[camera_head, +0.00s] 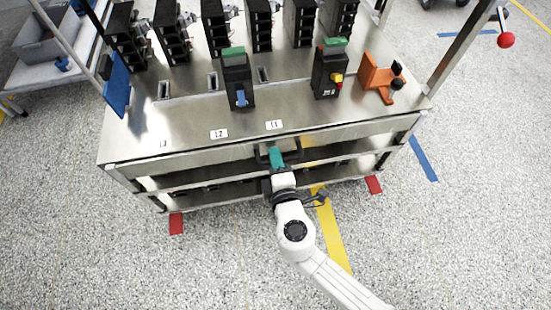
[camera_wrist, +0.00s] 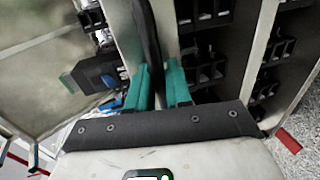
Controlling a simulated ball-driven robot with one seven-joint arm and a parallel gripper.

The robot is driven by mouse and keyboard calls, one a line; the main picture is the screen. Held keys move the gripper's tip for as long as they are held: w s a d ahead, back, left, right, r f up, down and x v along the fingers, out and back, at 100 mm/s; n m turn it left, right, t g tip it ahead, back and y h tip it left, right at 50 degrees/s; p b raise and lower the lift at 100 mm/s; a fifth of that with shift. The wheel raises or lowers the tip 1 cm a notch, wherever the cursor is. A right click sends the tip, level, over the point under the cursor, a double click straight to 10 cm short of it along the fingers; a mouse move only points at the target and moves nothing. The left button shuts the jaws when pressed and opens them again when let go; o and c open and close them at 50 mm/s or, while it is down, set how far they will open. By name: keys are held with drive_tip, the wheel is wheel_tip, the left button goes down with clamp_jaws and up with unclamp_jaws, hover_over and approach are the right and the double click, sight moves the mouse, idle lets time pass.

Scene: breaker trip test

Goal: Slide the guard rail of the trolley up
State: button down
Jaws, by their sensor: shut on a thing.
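The trolley (camera_head: 180,128) is a steel table with lower shelves. A dark bar, which looks like the handle of its guard rail (camera_head: 295,152), sits at the front just below the top's edge. My gripper (camera_head: 276,157) has teal fingers and reaches this bar from the front. In the wrist view my gripper (camera_wrist: 157,85) is shut on the dark bar (camera_wrist: 148,35), which runs between the two fingers. The fingers hide part of the bar. I cannot tell clearly how far the rail extends to either side.
On the top stand two black breakers with green tops, one with a blue lever (camera_head: 238,80) and one with a red-yellow knob (camera_head: 330,70). An orange bracket (camera_head: 380,80) is at right. Several black units stand behind. A grey bin (camera_head: 45,45) is at far left.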

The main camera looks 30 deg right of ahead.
wheel_tip(320, 180, up, 6)
drive_tip(key=p, duration=0.4)
drive_tip(key=shift+r+p, duration=0.25)
drive_tip(key=shift+p, duration=0.1)
drive_tip(key=c, duration=1.3)
unclamp_jaws()
drive_tip(key=shift+r, duration=0.1)
drive_tip(key=shift+o, duration=0.4)
drive_tip(key=shift+s, duration=0.1)
drive_tip(key=v, duration=1)
drive_tip(key=shift+s, duration=0.35)
drive_tip(key=shift+a, duration=0.15)
